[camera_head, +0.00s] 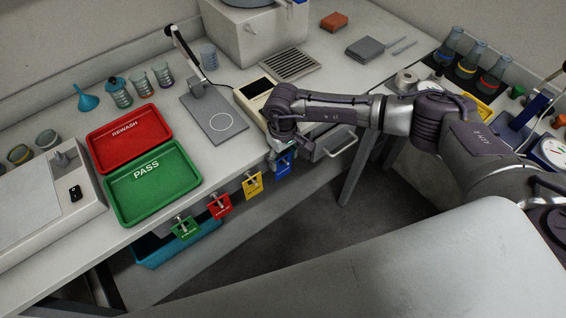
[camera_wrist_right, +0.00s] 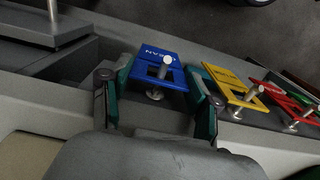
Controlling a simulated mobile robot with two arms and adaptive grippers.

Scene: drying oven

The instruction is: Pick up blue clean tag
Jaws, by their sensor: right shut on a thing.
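The blue clean tag (camera_head: 284,164) hangs on a peg at the front edge of the bench, at the right end of a row of tags. My right gripper (camera_head: 279,150) is at this tag, coming from above. In the right wrist view the blue tag (camera_wrist_right: 146,54) lies between the fingers of my right gripper (camera_wrist_right: 160,88), which is shut on it. The metal peg still passes through the tag's opening. My left gripper is not in view.
A yellow tag (camera_head: 253,185), a red tag (camera_head: 220,205) and a green tag (camera_head: 185,228) hang to the left along the same edge. A green PASS tray (camera_head: 153,212) and a red REWASH tray (camera_head: 103,157) lie on the bench. An open drawer or handle (camera_head: 336,145) juts out at the right.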

